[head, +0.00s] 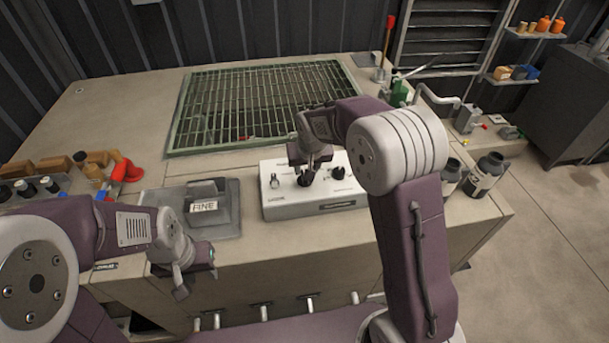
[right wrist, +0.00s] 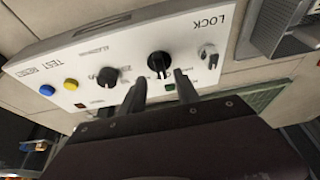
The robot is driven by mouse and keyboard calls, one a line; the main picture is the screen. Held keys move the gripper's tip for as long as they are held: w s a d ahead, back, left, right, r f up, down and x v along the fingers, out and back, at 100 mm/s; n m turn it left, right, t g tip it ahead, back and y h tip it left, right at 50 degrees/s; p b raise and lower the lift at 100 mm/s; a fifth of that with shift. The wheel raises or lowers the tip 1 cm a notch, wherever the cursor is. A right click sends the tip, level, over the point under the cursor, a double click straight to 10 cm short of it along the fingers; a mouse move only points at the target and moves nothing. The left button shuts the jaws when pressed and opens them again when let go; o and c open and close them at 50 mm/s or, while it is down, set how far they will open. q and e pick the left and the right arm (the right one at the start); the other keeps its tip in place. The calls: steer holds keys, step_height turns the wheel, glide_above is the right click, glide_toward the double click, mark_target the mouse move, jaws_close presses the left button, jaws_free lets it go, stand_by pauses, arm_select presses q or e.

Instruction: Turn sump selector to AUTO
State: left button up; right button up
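A white control panel (head: 322,203) stands on the bench front. It shows upside down in the right wrist view, with a key switch (right wrist: 208,52) by the word LOCK and two black rotary knobs. My right gripper (head: 308,172) is over the panel at the knob beside the key switch (head: 274,182). In the right wrist view that black knob (right wrist: 160,62) is between the spread tips of my right gripper (right wrist: 161,80); contact is unclear. The small position labels are unreadable, so I cannot tell which knob is the sump selector. My left gripper (head: 197,283) hangs empty, fingers apart, before the bench.
A second knob (right wrist: 107,77), a yellow button (right wrist: 70,84) and a blue button (right wrist: 46,90) share the panel. A FINE-marked grey box (head: 210,218) is left of it, a green grate (head: 262,95) behind, dark bottles (head: 487,175) to the right.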

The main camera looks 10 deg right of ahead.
steer(key=x, duration=0.6)
jaws_close()
steer(key=m+b, duration=0.1)
steer(key=m+h+b, duration=0.1)
steer(key=shift+a+f+m, duration=0.15)
steer(key=shift+m, duration=0.15)
steer(key=m+h+b, duration=0.1)
steer(key=m+b, duration=0.1)
steer(key=shift+w+m, duration=0.1)
steer(key=shift+m, duration=0.2)
steer(key=m, duration=0.1)
steer(key=m+g, duration=0.1)
steer(key=shift+a+r+m+h, duration=0.1)
steer(key=shift+r+m+h, duration=0.15)
steer(key=shift+m+h, duration=0.15)
steer(key=shift+w+m+g+h+p, duration=0.1)
steer(key=shift+m+g+h+p, duration=0.3)
steer(key=shift+m, duration=0.55)
steer(key=shift+m+g+h+p, duration=0.2)
steer(key=shift+m+p, duration=0.3)
steer(key=shift+m, duration=0.45)
